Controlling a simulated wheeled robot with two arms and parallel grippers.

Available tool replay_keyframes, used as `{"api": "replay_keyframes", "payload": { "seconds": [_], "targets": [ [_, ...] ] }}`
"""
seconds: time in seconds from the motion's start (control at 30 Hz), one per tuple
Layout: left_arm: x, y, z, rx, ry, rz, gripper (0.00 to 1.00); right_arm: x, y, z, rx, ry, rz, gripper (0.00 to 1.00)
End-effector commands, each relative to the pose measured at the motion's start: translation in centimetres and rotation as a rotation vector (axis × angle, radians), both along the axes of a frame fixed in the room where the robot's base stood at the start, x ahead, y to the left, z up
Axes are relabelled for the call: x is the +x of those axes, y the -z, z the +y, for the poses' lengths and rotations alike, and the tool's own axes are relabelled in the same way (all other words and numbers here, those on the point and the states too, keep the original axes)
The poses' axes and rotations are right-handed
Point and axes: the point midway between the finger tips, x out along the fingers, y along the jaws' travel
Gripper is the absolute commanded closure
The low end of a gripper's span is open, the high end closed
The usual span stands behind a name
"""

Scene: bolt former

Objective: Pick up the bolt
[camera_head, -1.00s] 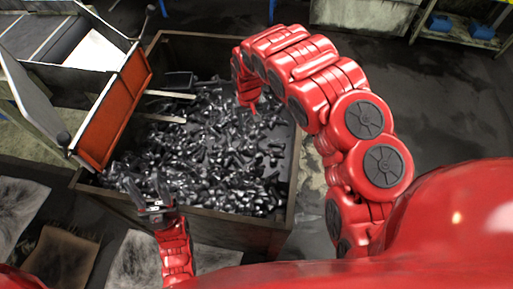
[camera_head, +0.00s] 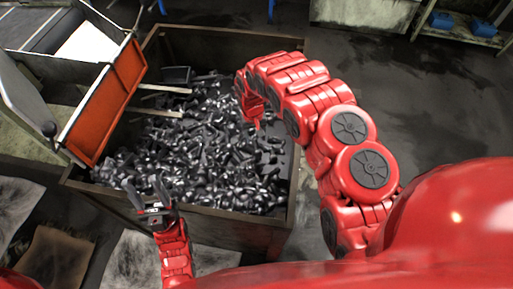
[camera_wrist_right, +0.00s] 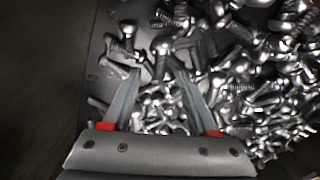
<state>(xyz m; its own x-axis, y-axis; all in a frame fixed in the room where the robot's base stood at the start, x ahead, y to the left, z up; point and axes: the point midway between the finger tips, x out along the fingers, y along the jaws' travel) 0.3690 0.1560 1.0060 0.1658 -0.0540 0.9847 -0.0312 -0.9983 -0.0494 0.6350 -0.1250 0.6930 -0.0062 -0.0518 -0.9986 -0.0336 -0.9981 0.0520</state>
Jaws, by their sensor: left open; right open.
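Many shiny dark-grey bolts (camera_head: 210,145) lie in a loose heap in a large bin (camera_head: 235,228). My right gripper (camera_wrist_right: 155,74) is open, its two fingers pointing at the bolts in the right wrist view. A bolt with a rounded head (camera_wrist_right: 163,46) lies just beyond the fingertips, roughly between them in the picture; I cannot tell the height gap. In the head view my right arm reaches over the bin from the right, and its fingers are largely hidden. My left gripper (camera_head: 147,190) is open and empty at the bin's near left edge.
An orange panel (camera_head: 103,103) on a white-and-grey machine stands at the bin's left side, with two light bars (camera_head: 157,113) reaching over the bolts. Shelving with blue boxes (camera_head: 482,28) is far right. In the wrist view a dark bin wall is left of the bolts.

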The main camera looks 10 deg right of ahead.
Motion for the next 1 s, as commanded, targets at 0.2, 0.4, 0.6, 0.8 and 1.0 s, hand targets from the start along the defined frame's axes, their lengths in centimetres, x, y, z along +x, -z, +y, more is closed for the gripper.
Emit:
{"api": "replay_keyframes", "payload": {
  "seconds": [0.2, 0.4, 0.6, 0.8, 1.0],
  "targets": [
    [0.0, -0.2, 0.0, 0.000, 0.000, 0.000, 0.50, 0.1, 0.9, 0.0, 0.000, 0.000, -0.004, 0.41],
    [0.0, -0.6, 0.0, 0.000, 0.000, 0.000, 0.50, -0.1, 2.1, -0.1, 0.001, 0.001, -0.001, 0.41],
    [0.0, -1.1, 0.0, 0.000, 0.000, 0.000, 0.50, 0.0, 4.5, -0.1, 0.003, 0.001, -0.006, 0.41],
    [0.0, -1.2, 0.0, 0.000, 0.000, 0.000, 0.50, 0.0, 5.9, -0.2, 0.001, 0.000, -0.005, 0.41],
    [0.0, -1.1, 0.0, 0.000, 0.000, 0.000, 0.50, 0.0, 6.0, -0.3, 0.000, 0.000, -0.005, 0.41]
  ]
}}
